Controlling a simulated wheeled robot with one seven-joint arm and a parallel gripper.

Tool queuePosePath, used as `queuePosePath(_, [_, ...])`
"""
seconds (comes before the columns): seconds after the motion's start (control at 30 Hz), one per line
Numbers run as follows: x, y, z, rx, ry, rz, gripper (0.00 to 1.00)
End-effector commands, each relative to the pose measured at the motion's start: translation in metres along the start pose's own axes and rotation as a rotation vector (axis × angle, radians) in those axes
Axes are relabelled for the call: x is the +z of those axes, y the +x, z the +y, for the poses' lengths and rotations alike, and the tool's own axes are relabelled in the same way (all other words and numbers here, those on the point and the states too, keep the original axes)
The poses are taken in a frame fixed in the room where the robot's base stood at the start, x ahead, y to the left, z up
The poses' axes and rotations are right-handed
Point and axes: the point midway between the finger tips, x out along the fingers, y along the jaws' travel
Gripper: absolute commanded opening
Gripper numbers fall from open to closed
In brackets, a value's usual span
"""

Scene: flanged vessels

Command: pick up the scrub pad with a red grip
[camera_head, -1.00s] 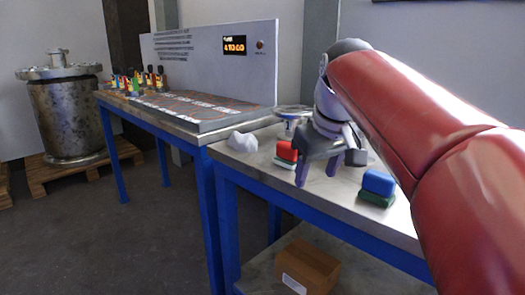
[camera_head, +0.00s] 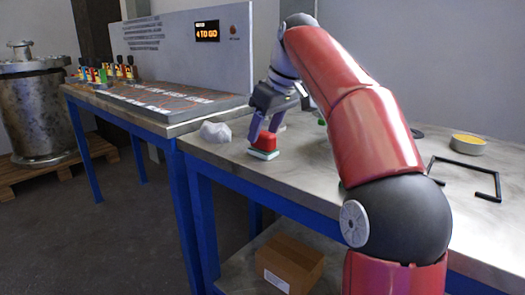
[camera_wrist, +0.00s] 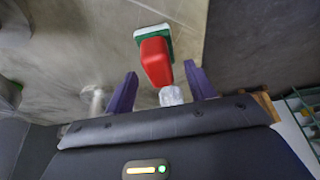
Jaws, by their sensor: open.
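The scrub pad has a red grip (camera_head: 266,141) on top of a pale-edged green pad (camera_head: 263,154). It stands on the near edge of the right-hand table, under my gripper in the head view. My gripper (camera_head: 264,130) is open, with its purple fingers pointing down close to the red grip. In the wrist view the red grip (camera_wrist: 156,60) shows just beyond the gap between the two fingers (camera_wrist: 162,88), with the green pad (camera_wrist: 153,33) behind it. Nothing is held. The head view does not show clearly whether a finger touches the grip.
A crumpled whitish lump (camera_head: 215,132) lies left of the pad. A yellow-filled round dish (camera_head: 468,143) and a black bent bar (camera_head: 465,175) lie to the right on the table. A cardboard box (camera_head: 290,262) sits on the lower shelf. My arm hides part of the tabletop.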

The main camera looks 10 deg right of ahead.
Motion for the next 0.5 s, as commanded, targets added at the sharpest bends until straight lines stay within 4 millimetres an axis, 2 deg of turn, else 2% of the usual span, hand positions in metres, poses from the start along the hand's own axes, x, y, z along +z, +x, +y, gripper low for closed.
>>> queuePosePath(0.03, [0.001,0.01,0.0,-0.002,0.001,-0.002,0.55])
queuePosePath(0.13, [0.001,0.018,0.0,0.0,0.001,0.0,0.55])
queuePosePath(0.4, [0.0,0.02,0.001,0.0,0.001,0.0,0.55])
queuePosePath(0.5, [0.0,0.019,0.001,0.0,0.001,0.0,0.41])
